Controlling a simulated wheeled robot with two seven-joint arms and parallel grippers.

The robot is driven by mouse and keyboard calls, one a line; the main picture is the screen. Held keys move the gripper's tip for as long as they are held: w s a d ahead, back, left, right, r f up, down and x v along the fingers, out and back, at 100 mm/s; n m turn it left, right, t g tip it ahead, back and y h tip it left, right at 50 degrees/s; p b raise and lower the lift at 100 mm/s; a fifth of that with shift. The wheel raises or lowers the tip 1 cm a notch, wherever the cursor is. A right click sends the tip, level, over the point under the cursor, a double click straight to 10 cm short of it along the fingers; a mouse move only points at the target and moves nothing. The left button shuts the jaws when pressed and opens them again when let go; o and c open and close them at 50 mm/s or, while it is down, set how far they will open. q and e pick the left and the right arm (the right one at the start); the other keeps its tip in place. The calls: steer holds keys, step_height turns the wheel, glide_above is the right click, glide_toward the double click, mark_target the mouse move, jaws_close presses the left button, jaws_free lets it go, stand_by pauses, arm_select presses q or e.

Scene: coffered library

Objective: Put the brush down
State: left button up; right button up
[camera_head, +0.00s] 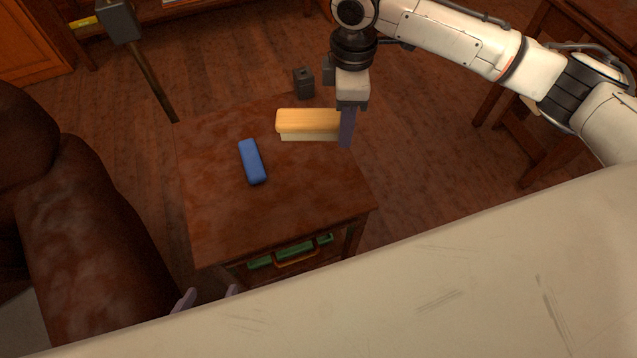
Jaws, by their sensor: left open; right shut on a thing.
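The brush (306,121) has a light wooden back on top and a pale bristle side below. It is level, over the far right part of the small brown table (225,215). My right gripper (347,128) comes down from above and is shut on the brush's right end, hiding that end. I cannot tell whether the brush's underside touches the tabletop. My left gripper (206,298) is open, low in the picture in front of the table. Only its two fingertips show above a pale surface.
A blue oblong object (252,162) lies on the table left of the brush. A small dark block (303,83) is by the table's far edge. A brown leather seat (75,240) stands on the left. The tabletop's front half is bare.

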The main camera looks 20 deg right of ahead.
step_height(320, 180, down, 5)
steer(key=n, duration=0.3)
steer(key=n+b, duration=0.1)
steer(key=b, duration=0.1)
glide_above(342, 176)
step_height(342, 176, down, 9)
steer(key=shift+r, duration=0.2)
step_height(342, 176, down, 2)
steer(key=shift+f, duration=0.2)
steer(key=shift+f+b, duration=0.3)
arm_select(q)
steer(key=shift+w+d+f, duration=0.1)
steer(key=shift+w+f, duration=0.05)
steer(key=shift+f, duration=0.7)
